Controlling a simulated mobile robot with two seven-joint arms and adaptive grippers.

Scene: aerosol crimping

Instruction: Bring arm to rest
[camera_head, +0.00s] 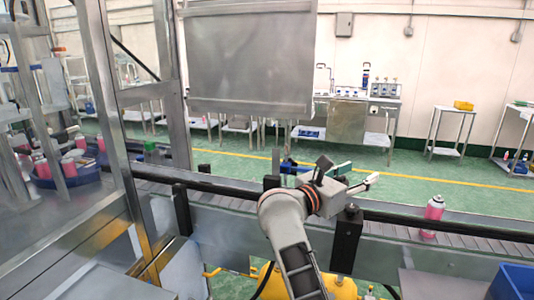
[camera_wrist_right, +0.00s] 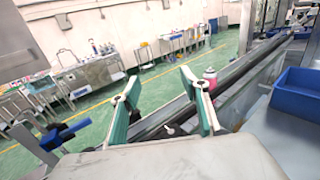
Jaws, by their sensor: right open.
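My right arm reaches up from the bottom centre of the head view, and its gripper (camera_head: 350,176) is over the conveyor rail. In the right wrist view, the two green-padded fingers of this gripper (camera_wrist_right: 160,83) stand wide apart with nothing between their tips. A pink can with a pale top (camera_head: 433,212) stands upright on the conveyor, to the right of the gripper and apart from it. The can also shows in the right wrist view (camera_wrist_right: 210,76), just beyond the right finger. My left gripper is not in view.
The conveyor (camera_head: 480,232) with its dark rail (camera_head: 460,226) runs across in front. A blue bin (camera_head: 514,283) is at the lower right. A metal-framed machine with several pink cans in a blue tray (camera_head: 88,172) is at the left. Side tables stand along the far wall beyond green floor.

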